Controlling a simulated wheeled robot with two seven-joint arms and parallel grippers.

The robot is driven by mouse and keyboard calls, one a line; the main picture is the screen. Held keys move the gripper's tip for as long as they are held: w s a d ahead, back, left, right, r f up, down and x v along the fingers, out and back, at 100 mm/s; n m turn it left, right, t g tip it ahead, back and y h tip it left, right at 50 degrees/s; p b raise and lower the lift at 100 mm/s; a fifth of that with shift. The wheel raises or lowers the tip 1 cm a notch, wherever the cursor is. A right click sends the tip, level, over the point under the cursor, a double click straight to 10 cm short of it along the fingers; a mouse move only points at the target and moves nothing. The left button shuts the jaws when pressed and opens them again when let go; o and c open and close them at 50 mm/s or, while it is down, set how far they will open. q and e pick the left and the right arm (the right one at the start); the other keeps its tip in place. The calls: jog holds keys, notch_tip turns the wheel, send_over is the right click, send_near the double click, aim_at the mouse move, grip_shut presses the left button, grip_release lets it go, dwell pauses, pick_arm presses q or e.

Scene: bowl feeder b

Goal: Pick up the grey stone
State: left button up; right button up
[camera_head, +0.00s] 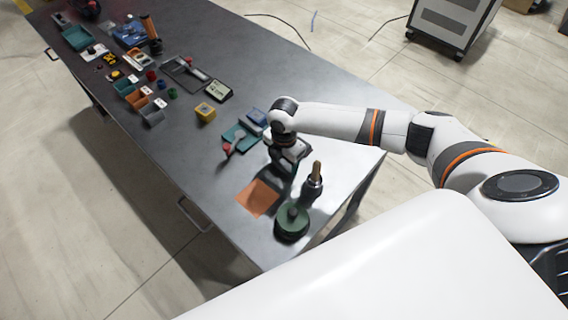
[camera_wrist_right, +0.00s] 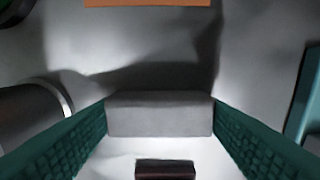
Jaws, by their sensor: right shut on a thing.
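The grey stone (camera_wrist_right: 160,115) is a rectangular grey block in the right wrist view. It sits between the two green textured finger pads of my right gripper (camera_wrist_right: 160,128), which is shut on it. In the head view my right gripper (camera_head: 284,172) points down over the near end of the table, and the stone is hidden there. I cannot tell whether the stone touches the table. My left gripper is not in view.
An orange square (camera_head: 257,198) lies close to the gripper. A dark green round object (camera_head: 292,222) and a dark bottle-like object (camera_head: 314,182) stand to its right. A teal tray (camera_head: 236,137) is at its left. Several bins and small parts fill the far table (camera_head: 215,45).

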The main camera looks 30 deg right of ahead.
aim_at(284, 163)
notch_tip(284, 163, up, 10)
jog(key=b, duration=0.1)
dwell(0.4)
